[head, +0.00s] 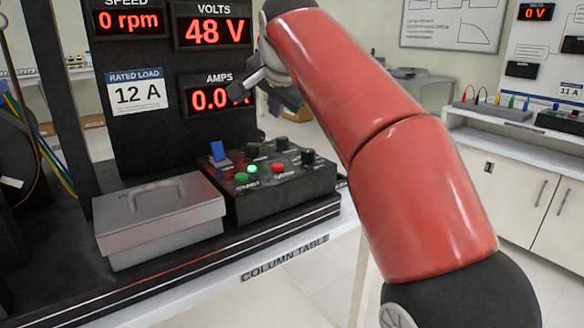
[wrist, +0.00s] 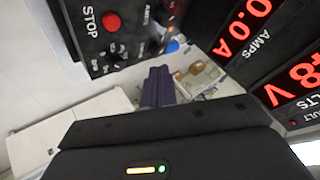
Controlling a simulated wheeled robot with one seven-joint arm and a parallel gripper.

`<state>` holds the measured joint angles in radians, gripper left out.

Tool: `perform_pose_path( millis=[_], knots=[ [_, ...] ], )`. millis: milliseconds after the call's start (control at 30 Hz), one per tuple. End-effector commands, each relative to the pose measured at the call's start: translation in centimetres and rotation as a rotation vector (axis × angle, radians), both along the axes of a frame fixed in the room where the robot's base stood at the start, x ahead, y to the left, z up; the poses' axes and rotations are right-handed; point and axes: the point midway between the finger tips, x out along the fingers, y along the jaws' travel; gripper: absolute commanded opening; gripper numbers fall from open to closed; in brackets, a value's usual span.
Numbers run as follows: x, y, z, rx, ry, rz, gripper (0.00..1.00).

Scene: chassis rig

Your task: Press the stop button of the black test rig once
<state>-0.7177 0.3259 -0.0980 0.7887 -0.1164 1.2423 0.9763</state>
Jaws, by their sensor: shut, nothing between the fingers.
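The black test rig has a control box (head: 290,185) on its deck. The small red stop button (head: 278,168) is on the box top, right of a lit green lamp (head: 252,168). In the wrist view the red button (wrist: 111,21) sits at the upper left beside the word STOP. My gripper (head: 240,91) is above and behind the box, in front of the amps display, apart from the button. In the wrist view its dark fingers (wrist: 157,86) are together and empty, below the panel in the picture.
A green button (head: 242,178), a blue switch (head: 220,153) and black knobs (head: 307,156) share the panel. A grey lidded box (head: 160,212) with a handle stands left of it. Displays read 0 rpm (head: 130,22), 48 V (head: 212,31) and 0.0 A (head: 208,98) behind.

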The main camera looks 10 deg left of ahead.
Motion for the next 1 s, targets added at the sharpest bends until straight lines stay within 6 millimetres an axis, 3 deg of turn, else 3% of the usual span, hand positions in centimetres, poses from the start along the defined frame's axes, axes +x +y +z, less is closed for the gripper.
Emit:
perform_pose_path(
  millis=[467,667,800,1000],
  knots=[
    [0.0,0.0,-0.7,-0.001,0.0,0.0,0.0],
    [-0.1,-0.1,-3.2,-0.003,0.001,0.002,0.0],
    [0.0,0.0,-6.0,-0.001,0.0,0.001,0.0],
    [0.0,0.0,-8.0,-0.001,-0.001,0.0,0.0]
  ],
)
